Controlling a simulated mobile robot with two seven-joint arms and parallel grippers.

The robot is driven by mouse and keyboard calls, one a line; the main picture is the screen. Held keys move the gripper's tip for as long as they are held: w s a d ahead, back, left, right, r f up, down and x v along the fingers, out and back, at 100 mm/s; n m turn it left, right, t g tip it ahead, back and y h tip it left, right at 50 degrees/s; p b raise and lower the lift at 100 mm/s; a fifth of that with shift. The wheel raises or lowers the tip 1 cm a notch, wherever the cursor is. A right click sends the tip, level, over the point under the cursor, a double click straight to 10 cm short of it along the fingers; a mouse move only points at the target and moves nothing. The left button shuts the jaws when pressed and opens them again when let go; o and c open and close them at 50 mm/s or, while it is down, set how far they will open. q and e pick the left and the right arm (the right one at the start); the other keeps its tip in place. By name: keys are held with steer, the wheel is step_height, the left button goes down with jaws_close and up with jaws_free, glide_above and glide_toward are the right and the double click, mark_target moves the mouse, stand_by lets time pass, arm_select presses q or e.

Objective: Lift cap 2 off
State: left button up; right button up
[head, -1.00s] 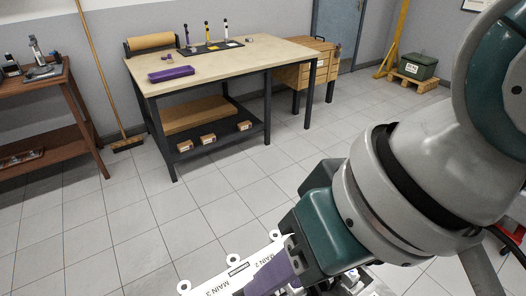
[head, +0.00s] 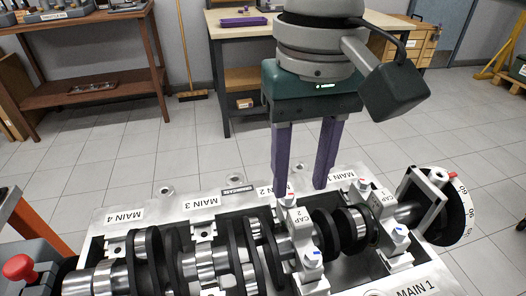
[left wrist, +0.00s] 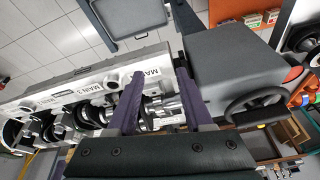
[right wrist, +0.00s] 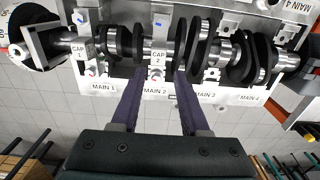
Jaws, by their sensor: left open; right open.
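My right gripper (head: 301,190) is open and points down at the block's far edge, behind cap 2. In the right wrist view (right wrist: 158,73), cap 2 (right wrist: 158,50) lies beyond and between the two purple fingers, with nothing held. My left gripper (left wrist: 160,75) is open and empty in its wrist view, with the block and crankshaft behind its fingers. It is not seen in the head view.
Cap 1 (head: 384,208) stands to the right of cap 2, near the dial wheel (head: 462,210). A red knob (head: 18,267) on a grey body is at the left edge.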

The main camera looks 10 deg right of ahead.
mark_target(300, 216)
steer(key=f, duration=0.6)
steer(key=shift+s+d, duration=0.15)
steer(key=shift+s, duration=0.25)
steer(key=shift+c, duration=0.3)
jaws_close()
